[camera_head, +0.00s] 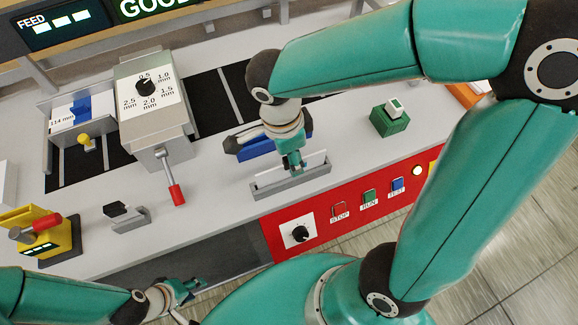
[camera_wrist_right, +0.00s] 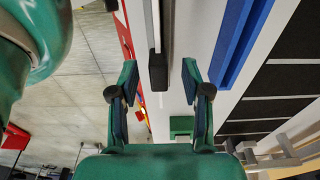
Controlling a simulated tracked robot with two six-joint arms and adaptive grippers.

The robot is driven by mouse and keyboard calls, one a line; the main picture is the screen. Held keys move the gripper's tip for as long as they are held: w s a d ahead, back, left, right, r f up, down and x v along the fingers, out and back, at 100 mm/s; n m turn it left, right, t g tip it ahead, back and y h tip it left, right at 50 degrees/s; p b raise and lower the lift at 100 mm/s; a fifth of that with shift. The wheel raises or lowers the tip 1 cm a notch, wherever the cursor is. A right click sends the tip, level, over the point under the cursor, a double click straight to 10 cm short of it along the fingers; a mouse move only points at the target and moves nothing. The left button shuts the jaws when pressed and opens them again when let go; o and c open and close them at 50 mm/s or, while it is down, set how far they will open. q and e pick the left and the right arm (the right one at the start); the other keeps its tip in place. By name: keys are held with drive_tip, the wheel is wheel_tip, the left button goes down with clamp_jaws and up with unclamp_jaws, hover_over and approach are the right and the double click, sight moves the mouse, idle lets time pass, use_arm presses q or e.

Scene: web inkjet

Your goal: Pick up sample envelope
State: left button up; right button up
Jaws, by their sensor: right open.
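A white sheet-like piece, which looks like the sample envelope (camera_head: 315,161), stands on edge in a long grey holder (camera_head: 296,184) near the front edge of the machine top. In the right wrist view the holder shows as a long grey bar (camera_wrist_right: 165,22) with a dark end block. My right gripper (camera_head: 294,166) is over the holder, partly hiding the envelope. Its fingers (camera_wrist_right: 160,82) are spread on either side of the bar's line, with nothing between them gripped. My left gripper (camera_head: 190,298) is low at the lower left, away from the holder, its fingers apart and empty.
A blue tray (camera_head: 257,150) lies just behind the holder. A green block (camera_head: 390,120) stands to its right. A red-handled lever (camera_head: 175,192) and a dark-topped stand (camera_head: 124,212) are to the left. A red button panel (camera_head: 345,209) faces the front below.

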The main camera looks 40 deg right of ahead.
drive_tip(key=shift+f, duration=0.45)
drive_tip(key=shift+c, duration=0.2)
clamp_jaws()
drive_tip(key=shift+r, duration=0.15)
